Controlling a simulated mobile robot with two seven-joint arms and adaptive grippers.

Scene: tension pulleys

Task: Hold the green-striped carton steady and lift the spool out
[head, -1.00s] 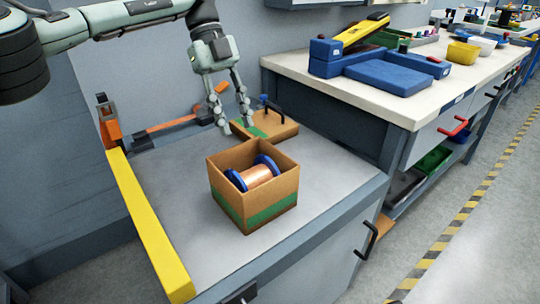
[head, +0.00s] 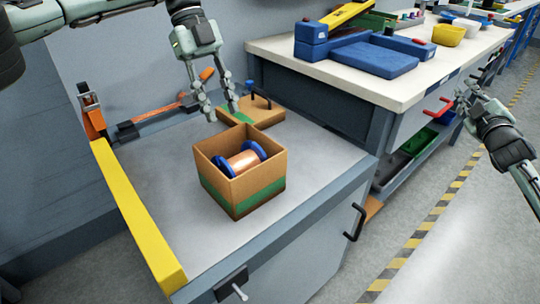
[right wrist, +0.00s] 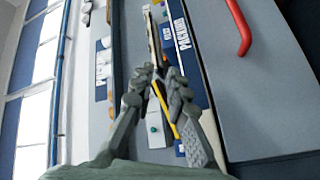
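The open-topped brown carton (head: 262,183) has a green stripe round its lower part and stands upright on the grey bench. The spool (head: 243,160), copper-coloured with blue end flanges, lies on its side inside it. The carton's walls hide the spool's underside. My left gripper (head: 222,117) is open and empty, pointing down just behind the carton, apart from its rim. My right gripper (head: 463,97) is at the far right, over the aisle and well away from the carton. It looks open and empty; its two fingers show in the right wrist view (right wrist: 158,72).
A yellow bar (head: 138,218) runs along the bench's left edge. A white-topped bench (head: 410,88) with blue blocks (head: 372,57) stands at right. The grey bench (head: 180,190) is clear left of the carton.

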